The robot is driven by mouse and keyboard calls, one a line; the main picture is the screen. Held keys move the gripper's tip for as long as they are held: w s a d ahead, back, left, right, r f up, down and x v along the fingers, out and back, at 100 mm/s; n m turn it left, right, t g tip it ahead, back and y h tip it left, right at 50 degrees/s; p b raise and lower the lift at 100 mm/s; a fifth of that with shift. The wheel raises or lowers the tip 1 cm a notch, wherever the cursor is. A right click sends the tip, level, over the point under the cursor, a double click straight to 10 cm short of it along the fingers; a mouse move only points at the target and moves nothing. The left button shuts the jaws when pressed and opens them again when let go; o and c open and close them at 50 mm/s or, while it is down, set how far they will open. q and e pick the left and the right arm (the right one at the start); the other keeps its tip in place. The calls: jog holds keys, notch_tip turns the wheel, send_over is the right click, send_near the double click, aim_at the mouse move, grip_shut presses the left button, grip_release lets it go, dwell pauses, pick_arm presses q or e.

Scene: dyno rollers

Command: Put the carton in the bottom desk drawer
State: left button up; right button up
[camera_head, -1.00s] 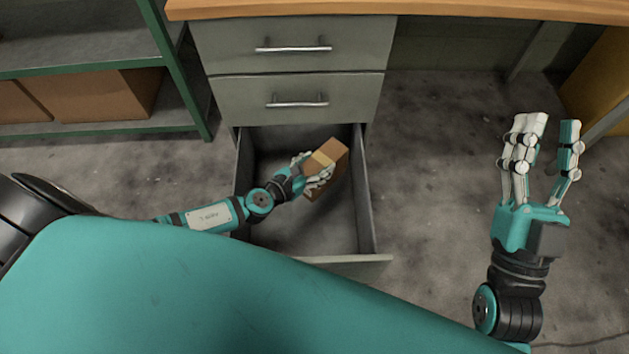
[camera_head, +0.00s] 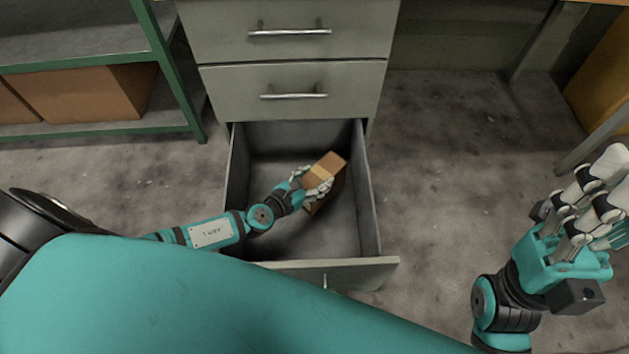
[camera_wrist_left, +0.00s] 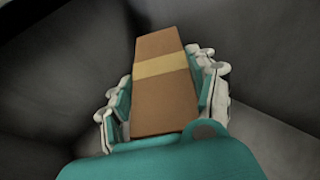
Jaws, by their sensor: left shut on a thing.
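The carton (camera_head: 324,174) is a small brown box with a tan tape band. My left gripper (camera_head: 317,183) is shut on it, inside the outline of the open bottom drawer (camera_head: 371,200). The left wrist view also shows the carton (camera_wrist_left: 163,85) between the fingers of my left gripper (camera_wrist_left: 165,90), with grey drawer walls around it. The carton is tilted; I cannot tell whether it touches the drawer floor. My right gripper (camera_head: 598,205) is at the right edge, away from the drawer, its fingers partly cut off and apparently empty.
Two shut drawers with bar handles, an upper one (camera_head: 290,45) and a middle one (camera_head: 293,105), sit above the open drawer. A green-framed shelf (camera_head: 160,60) with cardboard boxes (camera_head: 90,92) stands at the left.

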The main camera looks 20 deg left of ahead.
pick_arm(q)
jog(key=shift+f+b, duration=0.45)
jog(key=shift+b, duration=0.2)
jog(key=o, duration=1.7)
